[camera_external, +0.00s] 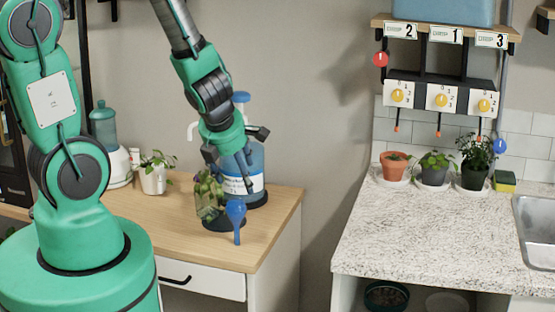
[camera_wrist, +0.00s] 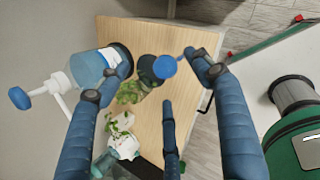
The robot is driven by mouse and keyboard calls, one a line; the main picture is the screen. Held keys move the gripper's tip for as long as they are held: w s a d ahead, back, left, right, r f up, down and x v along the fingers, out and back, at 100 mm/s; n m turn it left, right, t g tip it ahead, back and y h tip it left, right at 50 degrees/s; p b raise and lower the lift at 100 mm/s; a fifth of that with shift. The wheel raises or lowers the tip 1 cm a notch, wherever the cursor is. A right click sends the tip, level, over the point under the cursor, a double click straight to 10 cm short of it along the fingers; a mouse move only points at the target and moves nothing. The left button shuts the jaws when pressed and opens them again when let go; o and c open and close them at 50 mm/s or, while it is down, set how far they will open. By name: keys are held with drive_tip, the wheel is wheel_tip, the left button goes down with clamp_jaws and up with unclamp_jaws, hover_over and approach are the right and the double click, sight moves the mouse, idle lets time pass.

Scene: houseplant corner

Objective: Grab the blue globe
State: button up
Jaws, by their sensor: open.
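The blue globe (camera_external: 236,209) has a round bulb and a thin stem pointing down. It is at the front of the wooden table, just right of a leafy plant (camera_external: 208,196) with a dark base. In the wrist view the round blue globe (camera_wrist: 165,67) appears beside a dark pot (camera_wrist: 147,71), between my outer fingers. My gripper (camera_external: 238,165) is above the globe, pointing down, with its fingers spread. In the wrist view my gripper (camera_wrist: 157,72) is open, and no finger visibly closes on the globe. Whether the stem is in soil I cannot tell.
A large blue water bottle with a pump (camera_external: 257,165) stands close behind my gripper. A white-potted plant (camera_external: 153,178) and a teal-topped container (camera_external: 104,125) are further left on the table (camera_external: 270,205). A speckled counter (camera_external: 420,235) with several pots is at the right.

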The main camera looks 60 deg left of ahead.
sight(234, 204)
drive_tip(key=shift+s+a+f+n+g, duration=0.25)
drive_tip(key=shift+s+a+f+n, duration=0.15)
drive_tip(key=shift+s, duration=0.2)
drive_tip(key=shift+s+a+f+n+g, duration=0.25)
drive_tip(key=shift+s+a+f+n, duration=0.1)
drive_tip(key=shift+s+n, duration=0.2)
drive_tip(key=shift+b+x, duration=2.25)
drive_tip(key=shift+x, duration=2)
drive_tip(key=shift+a+r, duration=0.1)
drive_tip(key=shift+a, duration=0.1)
drive_tip(key=shift+b+x, duration=1.15)
drive_tip(key=shift+x, duration=0.75)
drive_tip(key=shift+w+a+f+b, duration=0.1)
drive_tip(key=shift+f+b, duration=0.1)
drive_tip(key=shift+f, duration=0.15)
drive_tip(key=shift+w+a+f+b, duration=0.1)
drive_tip(key=shift+w+f+b, duration=0.05)
drive_tip(key=shift+f, duration=0.15)
